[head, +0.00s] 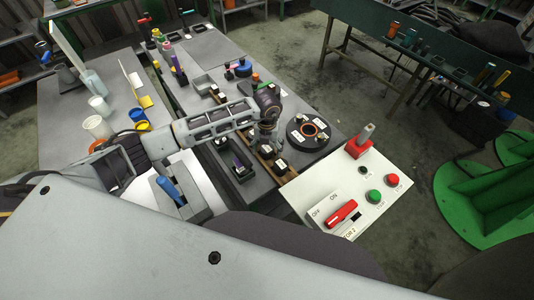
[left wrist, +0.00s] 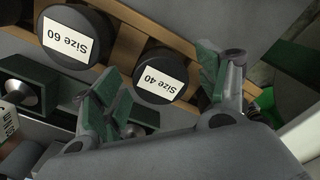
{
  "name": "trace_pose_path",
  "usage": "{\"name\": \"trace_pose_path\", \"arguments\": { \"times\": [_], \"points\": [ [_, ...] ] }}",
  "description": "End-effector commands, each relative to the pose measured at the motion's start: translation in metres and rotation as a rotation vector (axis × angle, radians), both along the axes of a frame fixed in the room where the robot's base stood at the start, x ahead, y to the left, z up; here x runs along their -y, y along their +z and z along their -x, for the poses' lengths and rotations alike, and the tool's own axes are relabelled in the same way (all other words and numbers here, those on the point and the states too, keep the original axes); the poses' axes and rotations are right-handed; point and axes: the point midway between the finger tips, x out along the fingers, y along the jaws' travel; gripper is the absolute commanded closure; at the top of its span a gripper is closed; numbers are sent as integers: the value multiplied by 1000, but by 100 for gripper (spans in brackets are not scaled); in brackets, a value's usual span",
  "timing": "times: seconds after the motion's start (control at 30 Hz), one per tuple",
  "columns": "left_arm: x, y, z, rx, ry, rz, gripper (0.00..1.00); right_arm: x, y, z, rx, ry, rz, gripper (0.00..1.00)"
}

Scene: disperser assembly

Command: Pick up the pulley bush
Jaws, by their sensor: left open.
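Two dark round pieces with white labels sit in a wooden rack in the left wrist view: one reads "Size 40" (left wrist: 158,76), the other "Size 60" (left wrist: 72,38). I cannot tell by name which is the pulley bush. My left gripper (left wrist: 168,78) is open, with its green-padded fingers on either side of the "Size 40" piece; I cannot tell whether they touch it. In the head view my left gripper (head: 267,140) points down over the wooden rack (head: 266,170) and partly hides the pieces. My right gripper is not in view.
A round black plate with an orange ring (head: 308,131) lies right of the rack. A white control panel (head: 335,195) with buttons and a red switch stands in front. Dark bins (head: 238,162) lie left of the rack.

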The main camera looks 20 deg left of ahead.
Motion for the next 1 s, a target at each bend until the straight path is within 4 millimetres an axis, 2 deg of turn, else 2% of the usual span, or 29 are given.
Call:
{"name": "trace_pose_path", "arguments": {
  "times": [0.17,0.67,1.0],
  "points": [
    [0,-8,0,0,0,1,26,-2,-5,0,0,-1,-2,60],
    [1,-8,0,0,-1,1,26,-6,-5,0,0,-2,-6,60],
    [0,-8,0,0,-1,1,68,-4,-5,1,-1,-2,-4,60]
  ]
}}
